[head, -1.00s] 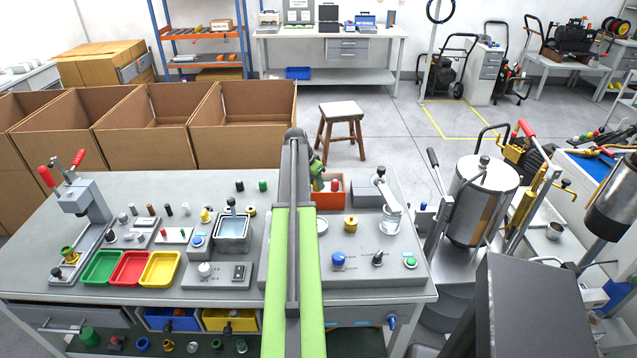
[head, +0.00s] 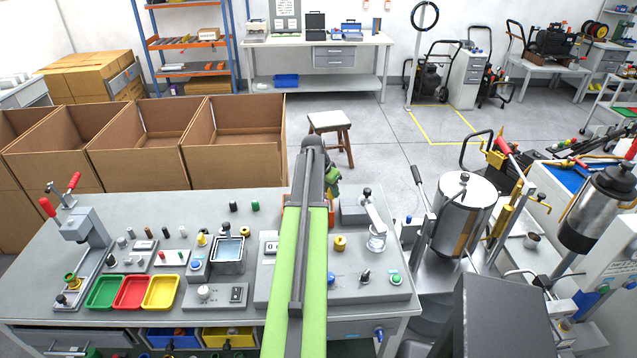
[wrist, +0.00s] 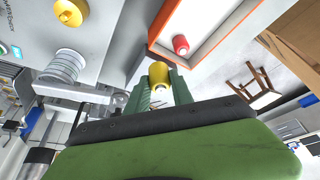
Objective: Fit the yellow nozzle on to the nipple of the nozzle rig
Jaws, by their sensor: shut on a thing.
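In the wrist view my gripper (wrist: 158,88) is shut on the yellow nozzle (wrist: 158,73), which shows between the green fingers. A second yellow piece (wrist: 69,12) stands on the grey bench unit and also shows in the head view (head: 339,243). I cannot tell which part is the nipple of the nozzle rig.
An orange-rimmed tray (wrist: 221,62) holds a red piece (wrist: 180,45); in the head view my arm hides most of it. A steel tank (head: 462,215) stands beyond the bench's right end.

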